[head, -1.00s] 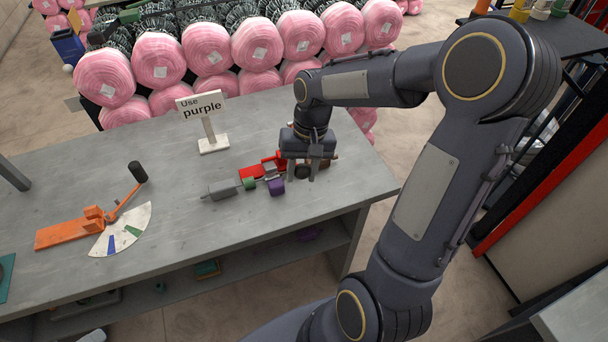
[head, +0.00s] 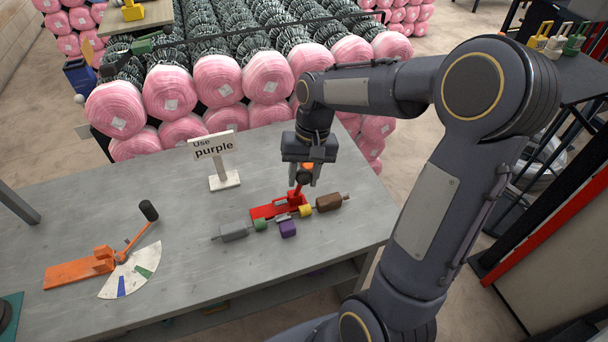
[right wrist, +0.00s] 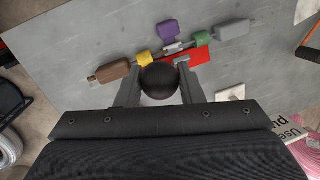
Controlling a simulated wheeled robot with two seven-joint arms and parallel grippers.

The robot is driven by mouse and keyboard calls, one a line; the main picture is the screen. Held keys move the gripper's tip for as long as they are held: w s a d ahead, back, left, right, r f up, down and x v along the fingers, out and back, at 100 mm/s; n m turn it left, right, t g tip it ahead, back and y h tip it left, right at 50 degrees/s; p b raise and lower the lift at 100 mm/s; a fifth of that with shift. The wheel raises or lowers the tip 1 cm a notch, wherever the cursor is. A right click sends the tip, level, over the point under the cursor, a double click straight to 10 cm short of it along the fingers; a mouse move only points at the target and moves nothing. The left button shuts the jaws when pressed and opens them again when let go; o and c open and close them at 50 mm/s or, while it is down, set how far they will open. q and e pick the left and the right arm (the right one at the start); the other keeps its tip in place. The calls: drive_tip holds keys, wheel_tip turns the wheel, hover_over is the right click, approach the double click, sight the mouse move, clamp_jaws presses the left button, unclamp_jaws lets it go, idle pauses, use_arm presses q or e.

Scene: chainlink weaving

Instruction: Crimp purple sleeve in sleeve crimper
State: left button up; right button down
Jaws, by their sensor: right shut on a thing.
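The red sleeve crimper (head: 262,211) lies on the grey table, and its red base also shows in the right wrist view (right wrist: 200,56). My right gripper (head: 304,180) is shut on the black ball knob (right wrist: 158,82) of the crimper's lever and holds it above the table. The purple sleeve (head: 288,229) is at the crimper's near side, beside a small silver part, and shows in the right wrist view (right wrist: 167,30). Whether it sits fully between the jaws I cannot tell. My left gripper is out of view.
Green (head: 260,224) and yellow (head: 305,211) pieces flank the purple sleeve, with grey (head: 234,232) and brown (head: 329,203) blocks at the ends. A "Use purple" sign (head: 214,146) stands behind. An orange lever tool (head: 80,270) with a scale is at left.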

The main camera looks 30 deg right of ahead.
drive_tip(key=shift+w, duration=0.15)
drive_tip(key=c, duration=1)
unclamp_jaws()
drive_tip(key=shift+b+v, duration=0.4)
drive_tip(key=shift+v, duration=3.5)
